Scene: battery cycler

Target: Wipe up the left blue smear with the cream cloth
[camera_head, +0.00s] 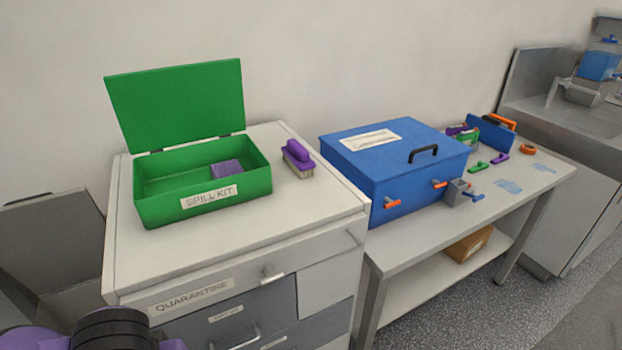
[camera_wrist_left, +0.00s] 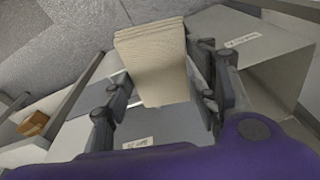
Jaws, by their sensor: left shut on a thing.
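The cream cloth (camera_wrist_left: 152,50) is a folded, layered pad in the left wrist view. My left gripper (camera_wrist_left: 160,85) is shut on it, with one finger on each side. The left blue smear (camera_head: 508,186) is a light-blue patch on the bench top, right of the blue box. A second blue smear (camera_head: 543,168) lies farther right. In the head view only purple and black parts of my left arm show at the bottom left, far from the smears; the cloth is hidden there. My right gripper is not in view.
A cabinet (camera_head: 325,192) carries the open green spill kit (camera_head: 160,210) and a purple brush (camera_head: 298,158). The blue box (camera_head: 395,170) stands on the bench (camera_head: 420,243). A cardboard box (camera_head: 468,243) lies below.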

